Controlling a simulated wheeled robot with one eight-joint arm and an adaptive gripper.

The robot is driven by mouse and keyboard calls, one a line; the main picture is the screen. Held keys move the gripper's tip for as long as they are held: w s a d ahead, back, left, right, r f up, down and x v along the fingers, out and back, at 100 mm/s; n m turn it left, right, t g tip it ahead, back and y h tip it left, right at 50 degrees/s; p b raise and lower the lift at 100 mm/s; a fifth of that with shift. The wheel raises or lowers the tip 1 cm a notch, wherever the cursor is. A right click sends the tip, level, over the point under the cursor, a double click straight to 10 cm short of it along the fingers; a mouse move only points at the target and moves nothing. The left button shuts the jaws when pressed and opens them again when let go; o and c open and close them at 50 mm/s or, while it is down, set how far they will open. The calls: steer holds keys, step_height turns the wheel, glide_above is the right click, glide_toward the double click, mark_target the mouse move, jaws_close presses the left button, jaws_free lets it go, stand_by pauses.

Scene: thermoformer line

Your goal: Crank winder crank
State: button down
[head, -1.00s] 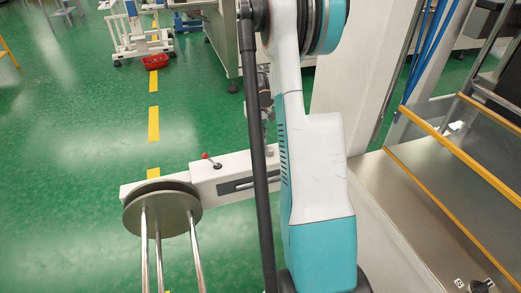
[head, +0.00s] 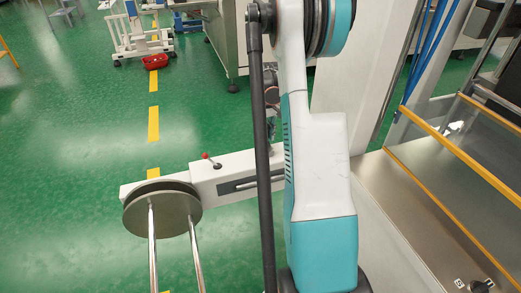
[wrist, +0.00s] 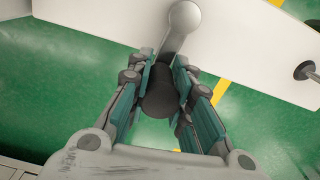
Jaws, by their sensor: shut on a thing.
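The winder is a pale beam (head: 238,172) with a grey round disc (head: 162,210) and shiny metal rods (head: 196,250) at its left end. In the wrist view, the crank is a grey metal lever (wrist: 181,22) on the white winder body (wrist: 110,12), with a dark rounded handle (wrist: 160,98). My gripper (wrist: 162,68) is shut on this handle, with a finger on either side. In the head view, my arm hides the gripper and the crank.
The thermoformer's steel deck (head: 410,225) and yellow-edged guard (head: 455,150) are at the right. Green floor is open at the left.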

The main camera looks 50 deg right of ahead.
steer(key=shift+s+d, duration=0.2)
steer(key=shift+s, duration=0.1)
steer(key=shift+s+d+f, duration=0.1)
steer(key=shift+s+d, duration=0.5)
steer(key=shift+s, duration=0.3)
steer(key=shift+s+d, duration=0.2)
steer(key=shift+s, duration=0.75)
